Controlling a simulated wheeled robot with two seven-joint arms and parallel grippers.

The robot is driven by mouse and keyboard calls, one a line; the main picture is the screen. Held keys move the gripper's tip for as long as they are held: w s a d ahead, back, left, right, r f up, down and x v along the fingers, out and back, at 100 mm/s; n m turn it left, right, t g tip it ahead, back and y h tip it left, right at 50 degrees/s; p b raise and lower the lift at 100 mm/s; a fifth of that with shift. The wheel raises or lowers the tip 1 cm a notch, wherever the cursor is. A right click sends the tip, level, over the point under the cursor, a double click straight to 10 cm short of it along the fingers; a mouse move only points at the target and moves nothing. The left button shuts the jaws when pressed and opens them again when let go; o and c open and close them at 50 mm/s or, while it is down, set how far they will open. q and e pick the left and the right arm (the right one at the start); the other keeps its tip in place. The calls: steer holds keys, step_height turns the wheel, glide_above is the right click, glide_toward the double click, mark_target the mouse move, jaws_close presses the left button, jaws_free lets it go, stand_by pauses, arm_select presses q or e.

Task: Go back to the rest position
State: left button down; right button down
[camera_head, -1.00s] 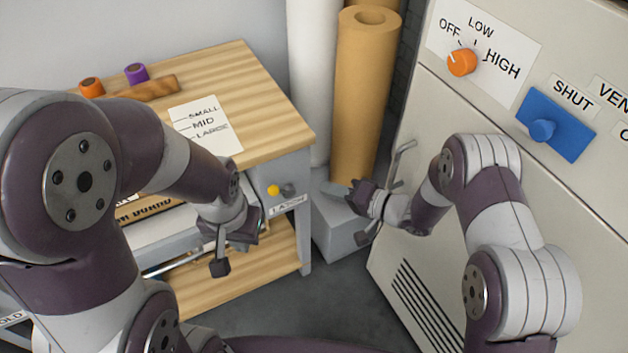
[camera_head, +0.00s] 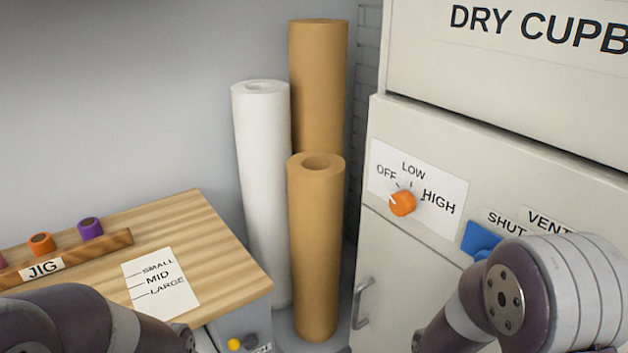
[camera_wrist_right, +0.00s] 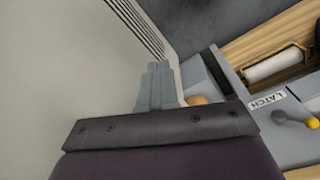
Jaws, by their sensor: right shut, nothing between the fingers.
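My right gripper (camera_wrist_right: 157,88) shows in the right wrist view, its grey fingers together with nothing held between them. It is near the cupboard's pale front, with the latch bench to the right of it. In the head view my right arm comes in at the lower right, in front of the cupboard, and its gripper is not clearly visible. My left arm crosses the lower left corner, in front of the workbench. My left gripper is out of view.
The drying cupboard (camera_head: 480,165) stands at right, its orange dial (camera_head: 402,203) pointing towards OFF. A blue vent slider (camera_head: 480,238) is partly hidden by my arm. Tall rolls (camera_head: 316,250) stand between cupboard and workbench (camera_head: 215,225). A jig (camera_head: 70,255) lies on the bench.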

step_height(320, 180, up, 23)
steer(key=s+m+t+p, duration=0.1)
steer(key=s+p, duration=0.1)
steer(key=p, duration=1.4)
steer(key=shift+s, duration=0.3)
steer(key=shift+a, duration=0.1)
